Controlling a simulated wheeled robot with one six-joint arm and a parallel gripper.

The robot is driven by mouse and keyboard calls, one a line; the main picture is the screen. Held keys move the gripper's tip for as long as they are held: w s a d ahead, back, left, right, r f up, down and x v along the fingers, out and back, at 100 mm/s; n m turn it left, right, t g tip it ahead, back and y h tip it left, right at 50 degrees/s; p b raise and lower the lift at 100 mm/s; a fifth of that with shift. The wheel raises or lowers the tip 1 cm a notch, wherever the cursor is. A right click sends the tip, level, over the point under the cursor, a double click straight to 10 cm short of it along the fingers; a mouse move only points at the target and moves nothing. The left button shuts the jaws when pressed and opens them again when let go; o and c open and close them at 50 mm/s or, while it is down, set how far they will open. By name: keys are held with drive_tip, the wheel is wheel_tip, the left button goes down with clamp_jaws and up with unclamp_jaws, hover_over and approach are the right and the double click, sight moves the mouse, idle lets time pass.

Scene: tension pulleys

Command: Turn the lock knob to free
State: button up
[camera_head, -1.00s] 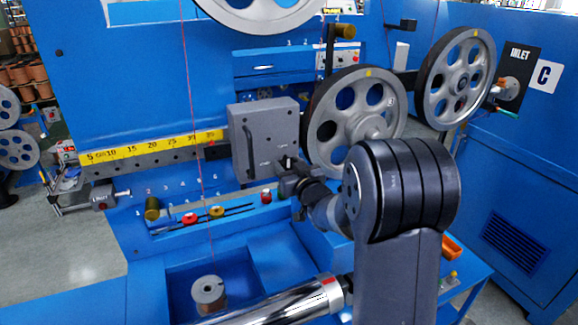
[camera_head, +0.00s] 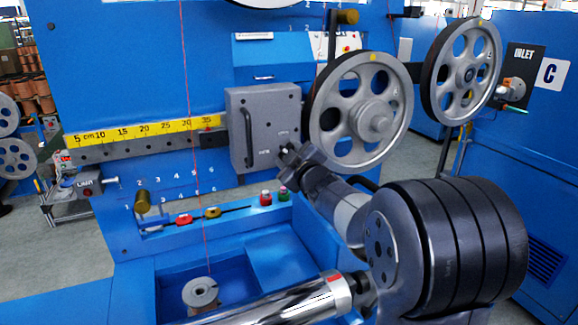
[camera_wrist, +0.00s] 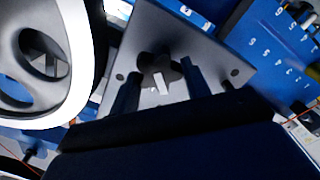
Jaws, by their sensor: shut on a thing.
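The lock knob (camera_wrist: 158,68) is a dark, lobed knob with a white mark on the face of a grey box, seen in the wrist view. The grey box (camera_head: 263,112) with its black handle hangs on the scale rail in the head view. My gripper (camera_wrist: 160,74) has one finger on each side of the knob and is shut on it. In the head view my gripper (camera_head: 289,155) reaches the lower right of the box face and hides most of the knob. The labels by the knob are too small to read.
A large spoked pulley (camera_head: 358,112) stands close to the right of the box, and its rim (camera_wrist: 82,60) is near my gripper in the wrist view. A yellow scale (camera_head: 140,130) runs left of the box.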

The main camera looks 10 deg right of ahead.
drive_tip(key=shift+a+f+n+b, duration=0.1)
drive_tip(key=shift+f+n+b, duration=0.05)
drive_tip(key=shift+n+b, duration=1.7)
drive_tip(key=shift+f+n+b, duration=0.15)
drive_tip(key=shift+n+b, duration=0.95)
drive_tip(key=shift+n, duration=1.45)
drive_tip(key=o, duration=1)
drive_tip(key=s+d, duration=0.2)
drive_tip(key=s, duration=0.8)
drive_tip(key=shift+s+p, duration=0.3)
drive_tip(key=shift+s, duration=0.05)
